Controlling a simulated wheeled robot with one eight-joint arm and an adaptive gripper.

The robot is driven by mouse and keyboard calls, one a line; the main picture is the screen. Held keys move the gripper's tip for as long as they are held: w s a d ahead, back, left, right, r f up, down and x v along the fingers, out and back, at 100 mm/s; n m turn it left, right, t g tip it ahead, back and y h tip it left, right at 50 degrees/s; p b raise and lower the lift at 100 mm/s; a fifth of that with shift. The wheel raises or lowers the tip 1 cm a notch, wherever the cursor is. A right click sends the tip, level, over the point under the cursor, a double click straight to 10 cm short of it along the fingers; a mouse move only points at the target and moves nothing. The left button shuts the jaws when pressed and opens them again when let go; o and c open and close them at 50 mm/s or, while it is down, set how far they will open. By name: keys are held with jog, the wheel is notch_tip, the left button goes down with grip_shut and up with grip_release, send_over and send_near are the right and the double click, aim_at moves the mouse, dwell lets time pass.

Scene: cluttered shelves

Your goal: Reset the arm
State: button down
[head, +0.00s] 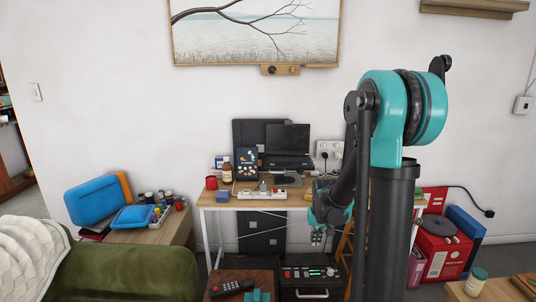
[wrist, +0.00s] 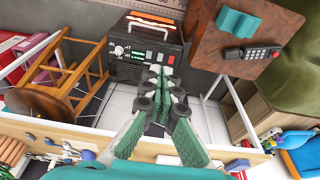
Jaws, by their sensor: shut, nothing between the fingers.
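My arm (head: 400,115), teal and black, rises on the right of the head view and bends down at its elbow. My gripper (head: 316,237) hangs low in front of the desk, left of the arm's column. In the wrist view my gripper (wrist: 160,75) has its fingers together with nothing between them. Its tips appear over the front of a black box with knobs and a green display (wrist: 145,48). The gripper seems apart from the things around it.
The cluttered desk (head: 255,203) stands behind the gripper, carrying a monitor (head: 288,138), a bottle (head: 227,172) and a power strip (head: 262,195). A wooden stool (wrist: 45,105) is close by. A brown table (head: 228,278) holds a remote (head: 232,288). A green sofa (head: 110,270) is left.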

jog(key=s+d+r+t, duration=0.1)
jog(key=s, duration=2.1)
jog(key=shift+r+t, duration=0.35)
jog(key=shift+t, duration=0.05)
jog(key=shift+d, duration=0.1)
